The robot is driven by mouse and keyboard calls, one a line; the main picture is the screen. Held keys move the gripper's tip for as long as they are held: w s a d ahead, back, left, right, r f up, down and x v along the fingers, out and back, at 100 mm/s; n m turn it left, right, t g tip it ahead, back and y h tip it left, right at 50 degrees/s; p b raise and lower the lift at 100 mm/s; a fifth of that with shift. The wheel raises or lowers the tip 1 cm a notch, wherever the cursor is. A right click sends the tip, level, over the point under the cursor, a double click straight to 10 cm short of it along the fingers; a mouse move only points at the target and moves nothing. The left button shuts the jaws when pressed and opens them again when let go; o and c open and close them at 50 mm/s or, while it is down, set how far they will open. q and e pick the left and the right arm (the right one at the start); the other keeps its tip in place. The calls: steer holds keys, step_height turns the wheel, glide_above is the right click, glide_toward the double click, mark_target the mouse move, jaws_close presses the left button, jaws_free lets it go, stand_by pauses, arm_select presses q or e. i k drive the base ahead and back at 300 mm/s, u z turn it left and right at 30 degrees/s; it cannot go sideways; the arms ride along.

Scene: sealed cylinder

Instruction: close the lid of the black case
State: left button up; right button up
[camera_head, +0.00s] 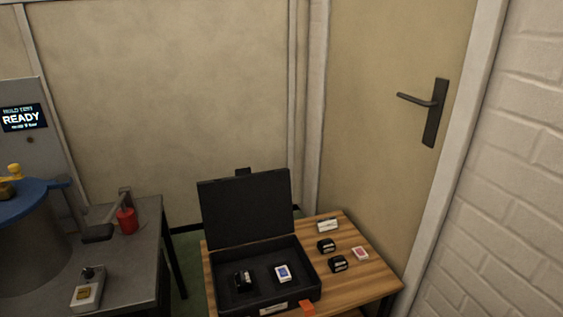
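The black case (313,284) stands on a wooden table (362,287) at the lower middle of the head view. Its lid (246,208) is open and stands up at the back, leaning slightly backward. Inside the case lie a small black item (243,280) on the left and a white item with a blue face (283,273) on the right. An orange tag (307,307) is at the case's front right edge. Neither of my grippers is in view.
Several small items, including a black box (326,245) and a red-and-white pack (361,254), lie right of the case. A grey bench (140,262) with a red object (127,220) stands at left. A door (380,140) and brick wall (520,170) bound the right.

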mark_target(245, 206)
steer(key=u, duration=0.4)
steer(key=i, duration=0.95)
steer(key=u, duration=0.8)
